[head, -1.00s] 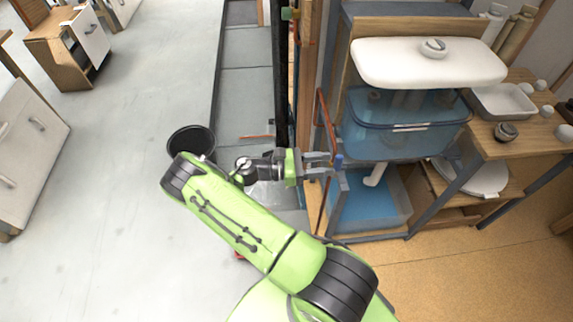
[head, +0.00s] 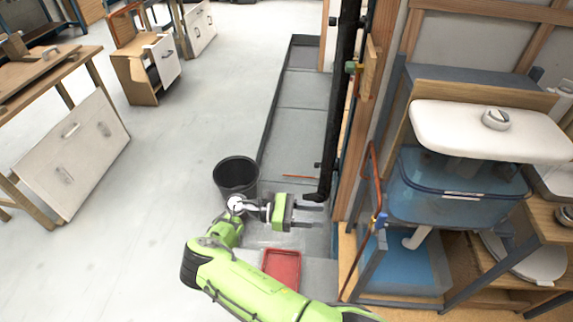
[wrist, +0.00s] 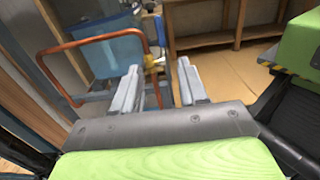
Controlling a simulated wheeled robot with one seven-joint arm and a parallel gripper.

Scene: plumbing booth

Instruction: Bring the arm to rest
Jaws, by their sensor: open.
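My green arm reaches up from the bottom of the head view. My gripper (head: 312,211) points right over the grey floor tray, with its two grey fingers apart and nothing between them. In the wrist view my gripper (wrist: 160,88) also shows open and empty. Beyond the fingertips are a copper pipe (wrist: 100,42) and a yellow fitting (wrist: 152,62). In the head view the copper pipe (head: 373,165) stands right of my gripper, with a blue valve handle (head: 381,219) low on it. A gap shows between the fingers and the pipe in the head view.
A black bucket (head: 236,178) stands just behind my wrist. A red tray (head: 282,268) lies beside my arm. A black vertical pipe (head: 337,110) rises behind the gripper. The sink cabinet with a blue basin (head: 460,190) is on the right. The floor on the left is open.

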